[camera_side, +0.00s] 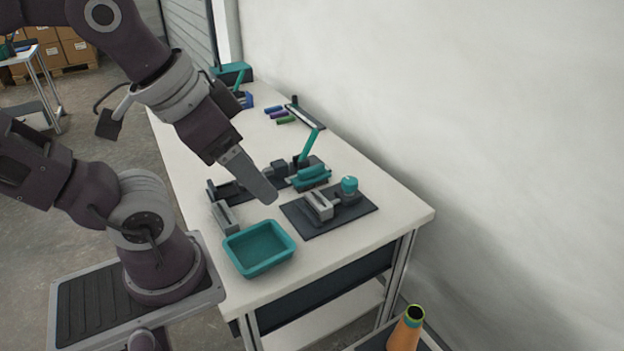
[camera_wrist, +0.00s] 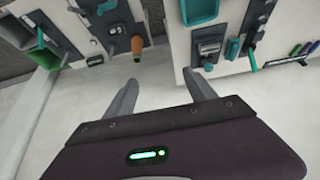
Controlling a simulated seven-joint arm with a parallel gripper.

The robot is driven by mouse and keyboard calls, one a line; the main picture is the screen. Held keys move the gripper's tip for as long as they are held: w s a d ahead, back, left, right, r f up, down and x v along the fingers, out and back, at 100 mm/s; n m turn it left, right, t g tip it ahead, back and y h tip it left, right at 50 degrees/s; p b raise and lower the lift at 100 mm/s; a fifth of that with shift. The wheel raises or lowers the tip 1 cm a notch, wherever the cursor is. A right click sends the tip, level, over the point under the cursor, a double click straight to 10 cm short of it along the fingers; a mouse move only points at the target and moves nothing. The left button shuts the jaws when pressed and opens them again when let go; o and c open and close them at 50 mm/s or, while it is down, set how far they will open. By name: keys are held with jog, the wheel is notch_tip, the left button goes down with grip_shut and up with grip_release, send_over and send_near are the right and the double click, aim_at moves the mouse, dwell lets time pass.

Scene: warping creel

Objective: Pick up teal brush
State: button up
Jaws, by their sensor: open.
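What looks like the teal brush (camera_side: 312,176) is a teal block with a dark underside on the white table, between a dark mat and a slanted teal stick. A teal piece that looks like the same brush shows in the wrist view (camera_wrist: 232,49). My gripper (camera_side: 268,198) hangs above the table, left of the brush in the side view and apart from it. In the wrist view the two grey fingers (camera_wrist: 160,76) are spread wide with nothing between them.
A teal tray (camera_side: 259,266) sits at the table's near edge. A dark mat (camera_side: 340,226) holds a grey clamp (camera_side: 318,206) and a teal-topped jar (camera_side: 349,187). A slanted teal stick (camera_side: 308,146) rises behind the brush. An orange cone (camera_side: 405,330) stands lower right. The wall lies along the right.

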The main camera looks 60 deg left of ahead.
jog(key=o, duration=0.7)
jog(key=shift+o, duration=0.2)
jog(key=w+a+r+n+g, duration=0.1)
jog(key=w+a+r+n, duration=0.15)
jog(key=w, duration=0.45)
jog(key=n+g, duration=0.5)
jog(key=n, duration=1.1)
send_over(311, 168)
jog(key=shift+m, duration=0.25)
jog(key=f, duration=2.3)
jog(key=shift+d+f, duration=0.2)
jog(key=shift+f, duration=0.2)
jog(key=f, duration=0.7)
jog(key=shift+w+a+f, duration=0.1)
jog(key=shift+a, duration=0.15)
